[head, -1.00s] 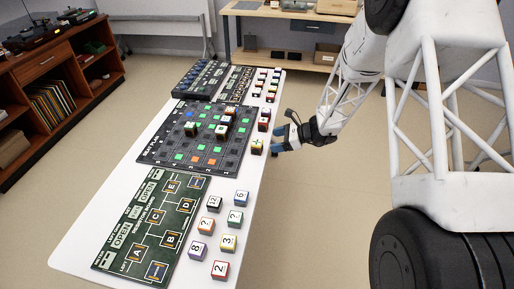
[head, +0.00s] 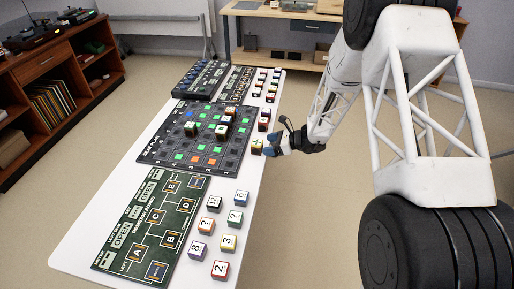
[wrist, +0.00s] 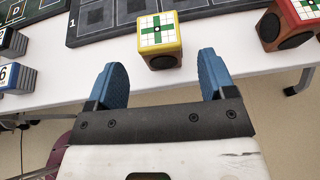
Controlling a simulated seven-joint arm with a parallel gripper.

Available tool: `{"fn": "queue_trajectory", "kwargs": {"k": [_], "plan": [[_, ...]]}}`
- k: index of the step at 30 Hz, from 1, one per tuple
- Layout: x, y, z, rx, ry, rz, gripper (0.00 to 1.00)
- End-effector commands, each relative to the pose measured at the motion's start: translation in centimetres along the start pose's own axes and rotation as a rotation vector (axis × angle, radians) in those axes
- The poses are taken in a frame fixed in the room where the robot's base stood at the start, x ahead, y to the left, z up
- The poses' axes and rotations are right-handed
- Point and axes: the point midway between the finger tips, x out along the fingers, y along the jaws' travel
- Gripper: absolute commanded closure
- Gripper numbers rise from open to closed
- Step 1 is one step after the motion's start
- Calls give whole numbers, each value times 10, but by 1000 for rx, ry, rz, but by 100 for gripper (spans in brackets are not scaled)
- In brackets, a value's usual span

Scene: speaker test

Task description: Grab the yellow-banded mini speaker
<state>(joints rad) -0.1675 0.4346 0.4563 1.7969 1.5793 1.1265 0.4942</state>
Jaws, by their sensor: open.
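The yellow-banded mini speaker (wrist: 160,38) is a small cube with a yellow band, a white top with a green cross, and a dark round driver on its front. In the wrist view it stands at the table's edge, just beyond my fingertips and between their lines. It also shows in the head view (head: 257,147) at the table's right edge. My gripper (wrist: 164,75) has two blue fingers, spread apart and empty, pointing at the speaker. In the head view my gripper (head: 268,146) is beside the speaker on its right; whether they touch is unclear there.
A red-banded cube (wrist: 292,24) stands to the right in the wrist view. A dark grid board (head: 152,152) lies beyond the speaker on the white table (head: 85,235). Several numbered cubes and a green board (head: 128,215) are at the near end.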

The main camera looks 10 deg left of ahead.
Motion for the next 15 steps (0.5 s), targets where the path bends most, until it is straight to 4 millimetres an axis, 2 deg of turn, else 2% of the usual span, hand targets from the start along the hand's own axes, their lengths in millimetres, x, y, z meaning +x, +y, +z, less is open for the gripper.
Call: {"fn": "queue_trajectory", "kwargs": {"k": [3,15], "plan": [[7,0,0,0,0,0,23],[10,0,0,0,0,0,23]]}}
